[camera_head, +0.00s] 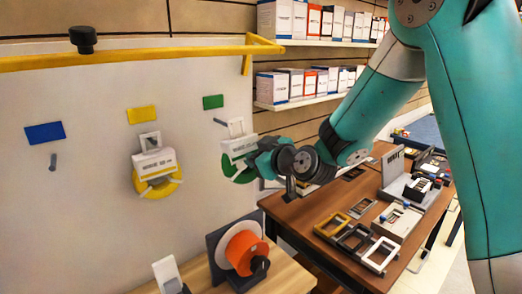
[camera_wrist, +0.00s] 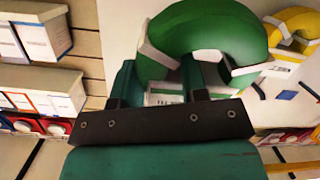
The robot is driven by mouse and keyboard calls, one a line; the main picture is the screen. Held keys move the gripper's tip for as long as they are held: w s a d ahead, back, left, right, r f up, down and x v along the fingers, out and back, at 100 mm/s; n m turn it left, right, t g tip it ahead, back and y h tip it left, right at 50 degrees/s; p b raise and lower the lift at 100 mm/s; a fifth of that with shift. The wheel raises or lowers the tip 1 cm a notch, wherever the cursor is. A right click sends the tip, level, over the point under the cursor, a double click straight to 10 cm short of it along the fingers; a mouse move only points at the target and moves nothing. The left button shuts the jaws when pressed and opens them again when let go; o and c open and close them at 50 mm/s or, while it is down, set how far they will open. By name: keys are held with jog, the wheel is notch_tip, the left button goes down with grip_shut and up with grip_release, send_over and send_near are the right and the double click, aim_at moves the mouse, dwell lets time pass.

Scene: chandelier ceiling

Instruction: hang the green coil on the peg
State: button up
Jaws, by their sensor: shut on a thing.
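The green coil (camera_head: 238,172) has a white label band and a white hanger loop (camera_head: 237,127) on top. My gripper (camera_head: 259,159) is shut on it from the right, in front of the wall panel. In the wrist view the green coil (camera_wrist: 222,32) fills the top middle, at the fingers of my gripper (camera_wrist: 158,82). A grey peg (camera_head: 220,122) sticks out under the green plate (camera_head: 213,102), just left of the hanger loop. The loop looks beside the peg; I cannot tell the depth between them.
A yellow coil (camera_head: 157,188) hangs under the yellow plate (camera_head: 142,115). An empty peg (camera_head: 53,162) is under the blue plate (camera_head: 44,133). A yellow rail (camera_head: 130,58) crosses above. An orange spool (camera_head: 244,252) stands below on a wooden table; boxed shelves (camera_head: 290,88) are behind.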

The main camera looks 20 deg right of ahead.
jog(key=p+x, duration=0.3)
jog(key=x, duration=0.4)
dwell(0.6)
jog(key=shift+w+r, duration=0.1)
jog(key=shift+w, duration=0.05)
dwell(0.6)
jog(key=o, duration=1.2)
